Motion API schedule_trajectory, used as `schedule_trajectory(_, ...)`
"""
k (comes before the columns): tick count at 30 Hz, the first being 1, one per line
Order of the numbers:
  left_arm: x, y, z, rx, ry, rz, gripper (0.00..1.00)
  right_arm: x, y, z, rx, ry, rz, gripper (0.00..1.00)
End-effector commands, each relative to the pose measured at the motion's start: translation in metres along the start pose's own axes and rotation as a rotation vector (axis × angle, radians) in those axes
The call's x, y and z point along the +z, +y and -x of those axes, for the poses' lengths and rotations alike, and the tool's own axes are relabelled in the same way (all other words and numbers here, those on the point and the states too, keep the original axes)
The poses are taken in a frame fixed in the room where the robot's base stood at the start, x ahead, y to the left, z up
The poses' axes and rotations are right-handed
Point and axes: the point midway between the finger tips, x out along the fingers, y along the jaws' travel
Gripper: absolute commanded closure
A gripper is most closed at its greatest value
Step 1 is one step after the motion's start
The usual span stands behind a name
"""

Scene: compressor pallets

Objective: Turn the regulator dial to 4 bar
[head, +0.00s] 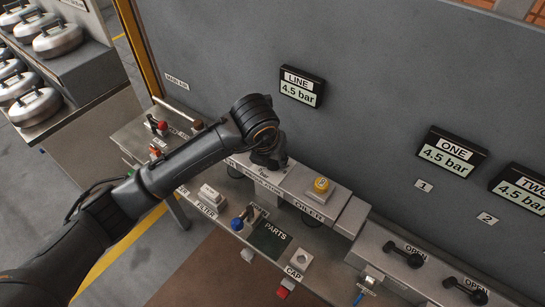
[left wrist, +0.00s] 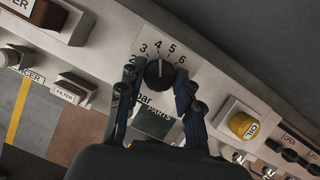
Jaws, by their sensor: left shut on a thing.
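The regulator dial (left wrist: 158,76) is a black knob in the left wrist view, with the numbers 2 to 6 showing around it and "bar" below. Its white pointer mark points between 4 and 5. My left gripper (left wrist: 158,88) has its fingers on both sides of the dial and is shut on it. In the head view my left gripper (head: 268,158) covers the dial on the bench panel. The LINE display (head: 301,87) above it reads 4.5 bar. My right gripper is not in view.
Displays ONE (head: 451,152) and TWO (head: 521,188) also read 4.5 bar. A yellow oiler knob (head: 321,185) stands right of the dial. Black OPEN handles (head: 404,254) are further right. A parts tray (head: 270,239) and blue knob (head: 237,224) lie in front.

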Motion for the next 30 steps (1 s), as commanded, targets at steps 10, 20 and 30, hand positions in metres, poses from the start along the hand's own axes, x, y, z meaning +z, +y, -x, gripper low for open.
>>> schedule_trajectory(10,0.000,0.000,0.000,0.000,0.000,-0.001,0.43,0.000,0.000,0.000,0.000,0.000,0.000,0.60)
schedule_trajectory(20,0.001,0.000,0.004,-0.001,-0.001,-0.001,0.43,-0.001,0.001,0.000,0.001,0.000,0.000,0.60)
schedule_trajectory(30,0.002,0.000,0.065,0.000,-0.006,-0.003,0.43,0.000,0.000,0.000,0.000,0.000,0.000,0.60)
